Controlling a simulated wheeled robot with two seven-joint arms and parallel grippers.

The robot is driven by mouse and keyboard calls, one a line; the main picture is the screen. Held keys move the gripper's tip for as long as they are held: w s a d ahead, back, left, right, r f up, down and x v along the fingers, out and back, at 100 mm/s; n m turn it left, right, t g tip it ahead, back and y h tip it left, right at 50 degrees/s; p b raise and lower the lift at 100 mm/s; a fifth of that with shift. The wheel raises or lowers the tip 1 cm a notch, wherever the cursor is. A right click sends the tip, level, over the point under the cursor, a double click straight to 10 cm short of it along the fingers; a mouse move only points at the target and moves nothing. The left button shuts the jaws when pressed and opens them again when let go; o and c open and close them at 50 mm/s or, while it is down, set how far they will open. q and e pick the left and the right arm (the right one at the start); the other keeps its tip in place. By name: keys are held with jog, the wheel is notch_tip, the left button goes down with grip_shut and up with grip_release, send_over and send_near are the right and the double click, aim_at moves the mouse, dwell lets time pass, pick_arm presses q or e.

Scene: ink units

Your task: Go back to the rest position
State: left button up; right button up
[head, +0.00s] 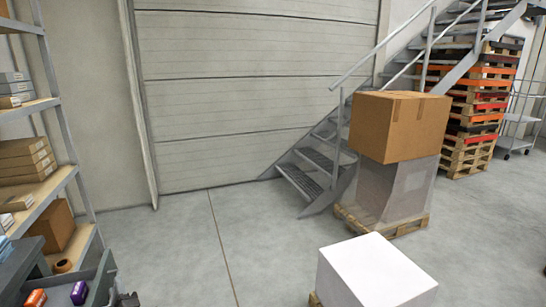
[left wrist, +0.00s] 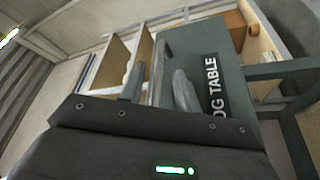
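My left gripper (head: 127,299) shows only in part at the bottom left of the head view, just right of an open grey drawer (head: 101,282). An orange ink unit (head: 36,298) and a purple ink unit (head: 79,292) lie in the drawer, apart from the gripper. My right gripper is not in view.
A shelf rack (head: 45,105) with boxes stands at the left. A dark table (left wrist: 222,50) lettered "OG TABLE" is near the left gripper. A white block (head: 370,270), a carton (head: 400,125) on a pallet and metal stairs (head: 315,165) stand rightward. The middle floor is clear.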

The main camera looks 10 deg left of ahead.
pick_arm(q)
jog(key=shift+s+a, duration=0.2)
jog(key=shift+s, duration=0.1)
jog(key=shift+d+f, duration=0.15)
jog(key=s+d+f+m+h+p, duration=0.1)
jog(key=d+f+m+h+p, duration=0.1)
jog(key=d+f+m+h, duration=0.55)
jog(key=s+d+f+m+h+p, duration=0.25)
jog(key=d+f, duration=0.25)
jog(key=f, duration=0.6)
jog(key=s+d+f+m+g+h+p, duration=0.1)
jog(key=s+d+f+m+g+h, duration=0.1)
jog(key=s+d+f+m+g, duration=0.5)
jog(key=s+d+f+m+g+h+p, duration=0.1)
jog(key=s+f, duration=0.4)
jog(key=s, duration=0.8)
jog(key=s+d+f+m+g+h+p, duration=0.1)
jog(key=s+f+m+g, duration=0.2)
jog(key=s, duration=1)
jog(key=s+d+f+m+g+p, duration=0.2)
jog(key=s+f, duration=0.5)
jog(key=s, duration=0.6)
jog(key=shift+m+h, duration=0.3)
jog(key=shift+h, duration=0.1)
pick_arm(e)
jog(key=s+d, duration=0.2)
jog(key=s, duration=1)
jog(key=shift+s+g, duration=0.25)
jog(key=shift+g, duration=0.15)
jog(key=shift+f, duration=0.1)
